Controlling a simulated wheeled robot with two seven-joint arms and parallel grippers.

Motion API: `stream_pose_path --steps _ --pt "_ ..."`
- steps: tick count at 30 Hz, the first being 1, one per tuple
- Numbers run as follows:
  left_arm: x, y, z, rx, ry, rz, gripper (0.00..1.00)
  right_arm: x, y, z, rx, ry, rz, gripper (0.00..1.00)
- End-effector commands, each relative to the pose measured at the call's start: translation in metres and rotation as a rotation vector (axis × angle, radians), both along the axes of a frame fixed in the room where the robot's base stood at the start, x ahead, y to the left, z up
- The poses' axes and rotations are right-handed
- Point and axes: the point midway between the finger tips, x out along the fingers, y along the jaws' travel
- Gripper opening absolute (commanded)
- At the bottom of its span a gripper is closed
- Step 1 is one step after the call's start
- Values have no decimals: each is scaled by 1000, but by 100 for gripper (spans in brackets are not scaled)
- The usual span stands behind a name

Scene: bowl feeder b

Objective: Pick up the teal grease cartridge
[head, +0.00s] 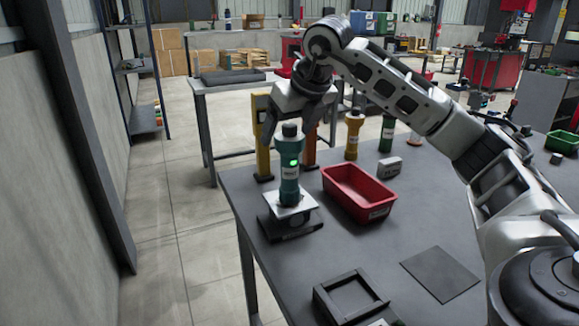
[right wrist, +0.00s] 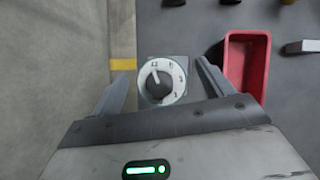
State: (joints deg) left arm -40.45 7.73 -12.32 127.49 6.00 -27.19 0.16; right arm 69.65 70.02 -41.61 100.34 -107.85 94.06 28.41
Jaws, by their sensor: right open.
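The teal grease cartridge (head: 289,172) stands upright on a pale plate over a dark base near the table's left edge. It has a dark cap on top and a small green light on its side. In the right wrist view its top shows as a white numbered dial (right wrist: 174,92) with a dark knob. My right gripper (head: 298,122) is open above the cartridge, pointing down. In the right wrist view the two fingers lie on either side of the dial, with gaps visible. My left gripper is not in view.
A red tray (head: 345,202) stands right of the cartridge. A yellow post (head: 262,150) and an orange post (head: 310,148) stand close behind it. A yellow bottle-like part (head: 353,138), a grey box (head: 390,167) and a dark frame (head: 350,297) are also on the table.

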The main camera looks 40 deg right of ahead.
Motion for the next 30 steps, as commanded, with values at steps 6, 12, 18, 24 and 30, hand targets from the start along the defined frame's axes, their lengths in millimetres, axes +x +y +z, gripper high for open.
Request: stream_pose_path --steps 6,12,18,24,30 --pt "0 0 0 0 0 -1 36 0 0 0 1 0 0 46" --pt "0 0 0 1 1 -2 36 0 0 1 1 -2 0 11" --pt "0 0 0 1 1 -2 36 0 0 3 2 -3 0 11" --pt "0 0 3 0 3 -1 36 1 1 19 2 -5 0 11" --pt "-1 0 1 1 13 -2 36 -15 -5 53 1 -7 -3 11"
